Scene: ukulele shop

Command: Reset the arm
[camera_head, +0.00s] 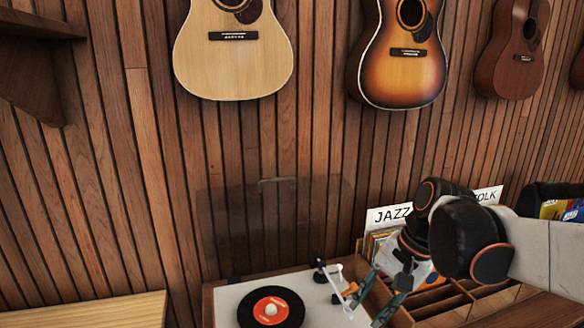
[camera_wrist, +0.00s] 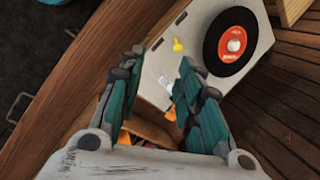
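My gripper (camera_head: 374,298) hangs at the end of my arm in front of the record bins, near the right side of the turntable (camera_head: 228,299). In the wrist view my gripper (camera_wrist: 160,64) shows its two teal fingers apart, with nothing held between them. The turntable (camera_wrist: 188,62) lies beyond the fingertips there. A black record with a red label (camera_head: 271,310) sits on it and also shows in the wrist view (camera_wrist: 236,46). I cannot tell how high the fingertips are above the turntable and bins.
A clear raised lid (camera_head: 270,225) stands behind the turntable. Wooden bins (camera_head: 440,303) and a JAZZ card (camera_head: 388,216) are close to my arm. Guitars (camera_head: 234,60) hang on the slatted wall. A wooden shelf (camera_head: 35,60) juts out at upper left.

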